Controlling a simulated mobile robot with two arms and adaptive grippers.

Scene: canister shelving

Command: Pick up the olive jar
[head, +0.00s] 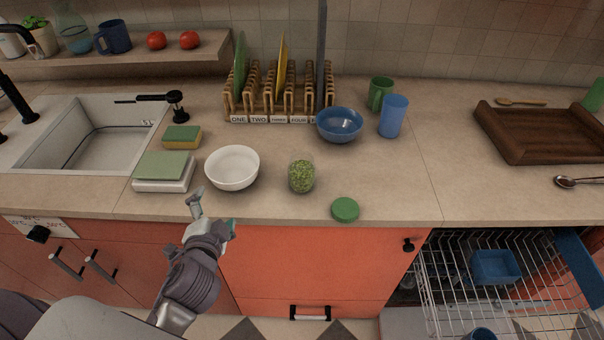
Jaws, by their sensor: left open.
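The olive jar (301,178) is a small clear glass jar filled with green pieces. It stands upright and without a lid on the counter, near the middle of the head view. A round green lid (345,209) lies at the counter's front edge, to the jar's right. My left gripper (213,210) is open and empty at the counter's front edge, left of the jar and apart from it. The white bowl stands between and behind them. My right gripper is not in view.
A white bowl (232,168) and a scale (163,172) stand left of the jar. Behind are a blue bowl (339,124), a wooden plate rack (270,100), a green cup (381,94) and a blue cup (393,116). An open wire dishwasher rack (450,265) is at lower right.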

